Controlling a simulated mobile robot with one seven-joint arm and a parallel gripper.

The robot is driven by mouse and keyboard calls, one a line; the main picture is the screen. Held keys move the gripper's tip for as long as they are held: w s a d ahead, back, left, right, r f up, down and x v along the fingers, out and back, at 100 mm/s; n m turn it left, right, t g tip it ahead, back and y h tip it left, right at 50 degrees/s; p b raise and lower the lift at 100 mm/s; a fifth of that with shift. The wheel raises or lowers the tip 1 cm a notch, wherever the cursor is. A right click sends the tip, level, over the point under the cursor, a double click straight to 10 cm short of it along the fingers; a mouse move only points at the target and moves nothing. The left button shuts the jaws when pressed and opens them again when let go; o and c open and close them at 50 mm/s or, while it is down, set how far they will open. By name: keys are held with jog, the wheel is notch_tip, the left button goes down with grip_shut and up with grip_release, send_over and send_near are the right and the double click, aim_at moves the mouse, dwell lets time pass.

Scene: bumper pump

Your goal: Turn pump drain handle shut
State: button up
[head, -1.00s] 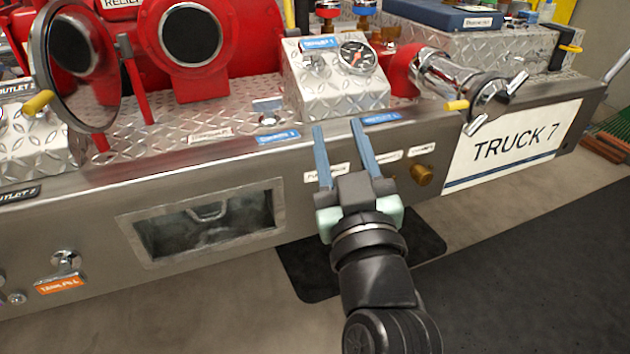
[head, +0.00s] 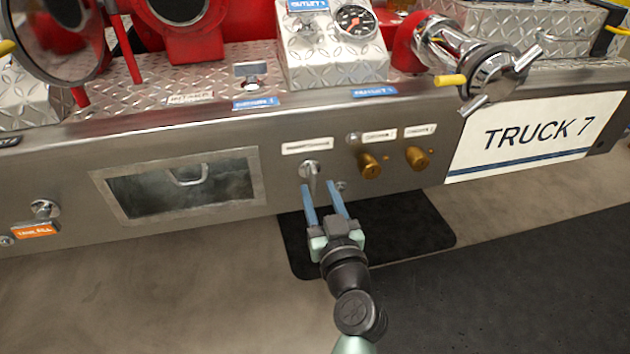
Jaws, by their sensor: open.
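The pump drain handle (head: 312,177) is a small silver lever on a round mount, on the front face of the steel bumper. It points downward, under a white label (head: 307,147) too blurred to read surely. My gripper (head: 321,186) is open, with its two blue fingers pointing up at the bumper face. The handle's lower end shows between or just above the fingertips. I cannot tell whether the fingers touch it.
Two brass knobs (head: 370,166) (head: 417,157) sit right of the handle. A recessed window (head: 185,185) lies left, with an orange-tagged tank fill knob (head: 42,211) beyond. A chrome outlet with a yellow lever (head: 450,80) juts out above right.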

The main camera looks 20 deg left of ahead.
aim_at(315, 180)
jog(key=shift+x, duration=2)
grip_shut()
